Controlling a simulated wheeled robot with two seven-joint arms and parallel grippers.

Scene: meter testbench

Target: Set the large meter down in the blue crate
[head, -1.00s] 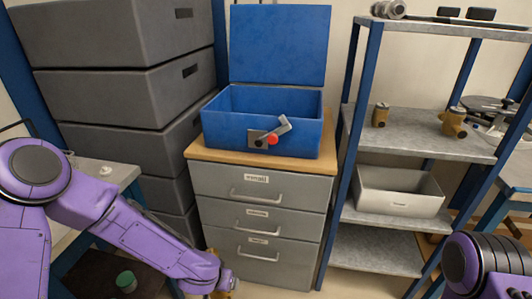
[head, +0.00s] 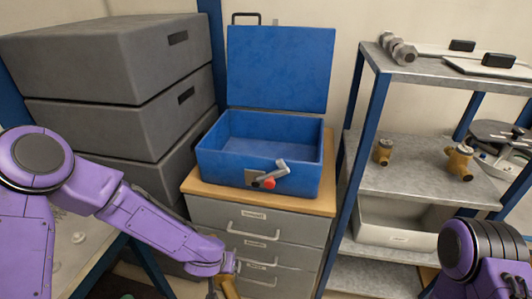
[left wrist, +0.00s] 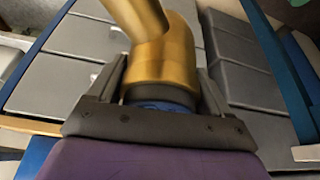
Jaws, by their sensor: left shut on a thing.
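The blue crate (head: 215,165) stands with its lid raised on the wooden top of a grey drawer cabinet; the part of its inside that shows looks empty. A latch with a red knob is on its front. My left gripper (head: 222,278) is low in front of the cabinet, below and apart from the crate. It is shut on the large brass meter (head: 229,290), mostly cut off by the head view's bottom edge. In the left wrist view, the brass meter (left wrist: 162,60) sits between the two fingers of the left gripper (left wrist: 162,85). My right gripper is out of view.
The grey drawer cabinet (head: 225,215) bears the crate. Stacked grey boxes (head: 100,60) stand left of it. A blue-framed shelf (head: 400,180) on the right holds two small brass fittings (head: 459,162) and a white bin (head: 395,238).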

